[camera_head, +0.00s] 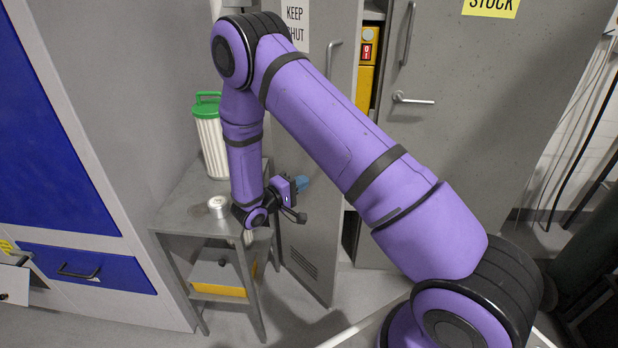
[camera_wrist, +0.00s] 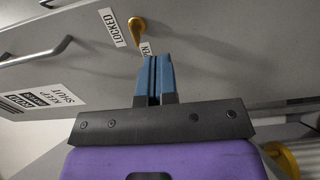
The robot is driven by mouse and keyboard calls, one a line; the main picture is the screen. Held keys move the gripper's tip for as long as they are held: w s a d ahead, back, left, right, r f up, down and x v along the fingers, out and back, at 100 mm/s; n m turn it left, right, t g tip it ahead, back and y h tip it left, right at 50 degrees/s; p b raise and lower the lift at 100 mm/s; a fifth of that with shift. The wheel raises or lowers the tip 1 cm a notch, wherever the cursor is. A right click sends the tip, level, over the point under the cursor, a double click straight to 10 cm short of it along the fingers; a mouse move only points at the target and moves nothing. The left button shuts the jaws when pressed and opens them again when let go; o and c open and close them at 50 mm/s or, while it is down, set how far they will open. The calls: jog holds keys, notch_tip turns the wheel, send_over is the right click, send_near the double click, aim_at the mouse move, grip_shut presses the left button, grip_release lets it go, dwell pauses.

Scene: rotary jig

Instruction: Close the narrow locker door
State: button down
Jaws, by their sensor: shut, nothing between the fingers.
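The narrow locker door (camera_head: 318,120) is a tall grey panel with a "KEEP SHUT" sign, a vertical handle (camera_head: 332,58) and vent slots low down. It stands ajar, with a gap along its right edge. My gripper (camera_head: 303,184) is in front of the door's lower half, its blue fingers together and empty. In the wrist view the fingers (camera_wrist: 154,62) point at the grey door face (camera_wrist: 215,50), close to a brass latch (camera_wrist: 137,30) between small labels, one reading "LOCKED". Whether the fingertips touch the door, I cannot tell. My arm hides part of the door.
Yellow equipment with a red switch (camera_head: 368,52) shows inside the gap. A wider grey door (camera_head: 470,120) with a lever handle stands at right. A grey side table (camera_head: 185,215) at left holds a white canister with a green lid (camera_head: 212,140) and a small round tin (camera_head: 217,206).

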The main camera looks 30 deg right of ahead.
jog(key=x, duration=1.2)
jog(key=shift+d, duration=0.2)
jog(key=shift+w, duration=0.1)
